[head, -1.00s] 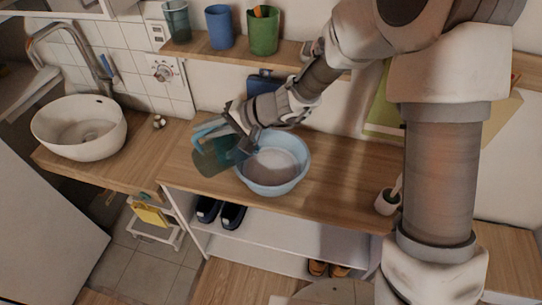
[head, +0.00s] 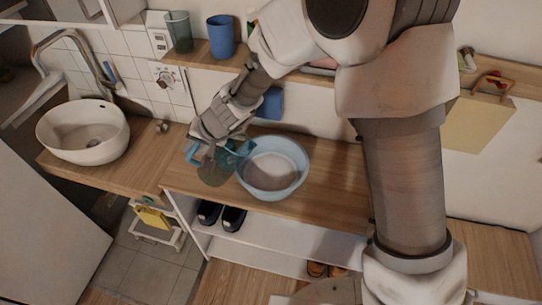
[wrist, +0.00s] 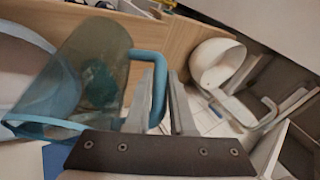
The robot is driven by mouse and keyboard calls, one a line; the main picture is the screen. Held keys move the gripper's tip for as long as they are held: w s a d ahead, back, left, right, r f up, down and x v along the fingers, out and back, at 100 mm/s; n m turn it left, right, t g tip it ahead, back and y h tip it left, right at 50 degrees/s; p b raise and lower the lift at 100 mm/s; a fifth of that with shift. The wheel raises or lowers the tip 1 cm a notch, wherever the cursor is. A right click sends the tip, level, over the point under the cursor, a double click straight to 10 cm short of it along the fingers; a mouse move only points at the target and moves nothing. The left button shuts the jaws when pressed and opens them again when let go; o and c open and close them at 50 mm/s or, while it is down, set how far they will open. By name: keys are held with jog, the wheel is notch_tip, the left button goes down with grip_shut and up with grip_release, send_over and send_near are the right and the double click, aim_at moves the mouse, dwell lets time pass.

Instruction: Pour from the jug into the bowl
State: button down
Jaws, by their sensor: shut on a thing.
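The jug (head: 214,172) is see-through green-grey with a blue rim and handle. It is held tilted just left of the bowl, its upper right part close to the bowl's rim. My gripper (head: 204,138) is shut on the jug's handle, which shows between the fingers (wrist: 165,85) in the wrist view. The jug (wrist: 112,45) also shows there, with a darker teal patch inside. The light blue bowl (head: 272,190) stands upright on the wooden counter; its inside looks grey-brown, and I cannot tell whether it holds anything. No stream is visible.
A white basin (head: 83,150) with a tap is on the left. A shelf above holds a grey-green cup (head: 179,32) and a blue cup (head: 221,38). Dark shoes (head: 221,215) sit below the counter (head: 325,190), which is clear right of the bowl.

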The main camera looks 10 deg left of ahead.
jog(key=p, duration=0.1)
jog(key=a+f+h+p, duration=0.1)
jog(key=shift+s+a+p, duration=0.25)
jog(key=shift+s+p, duration=0.05)
jog(key=shift+s, duration=0.1)
jog(key=p, duration=0.3)
jog(key=a+f+h+p, duration=0.1)
jog(key=p, duration=0.2)
jog(key=shift+s+a+f+n+t+h, duration=0.1)
jog(key=shift+s+n+t+h, duration=0.2)
jog(key=shift+t, duration=0.1)
jog(key=shift+t+h, duration=0.3)
jog(key=shift+h, duration=0.5)
jog(key=f, duration=0.1)
jog(key=f+p, duration=0.1)
jog(key=a+f+p, duration=0.1)
jog(key=f, duration=0.1)
jog(key=shift+s, duration=0.3)
jog(key=shift+n+t+h, duration=0.4)
jog(key=shift+t+h, duration=0.1)
jog(key=shift+h, duration=0.4)
jog(key=shift+s+a+f, duration=0.1)
jog(key=shift+a+f, duration=0.1)
jog(key=shift+f, duration=0.65)
jog(key=shift+w+a+f, duration=0.1)
jog(key=shift+a+f, duration=0.1)
jog(key=shift+f, duration=0.6)
jog(key=shift+s+a+f, duration=0.1)
jog(key=shift+a+f, duration=0.1)
jog(key=shift+f, duration=0.65)
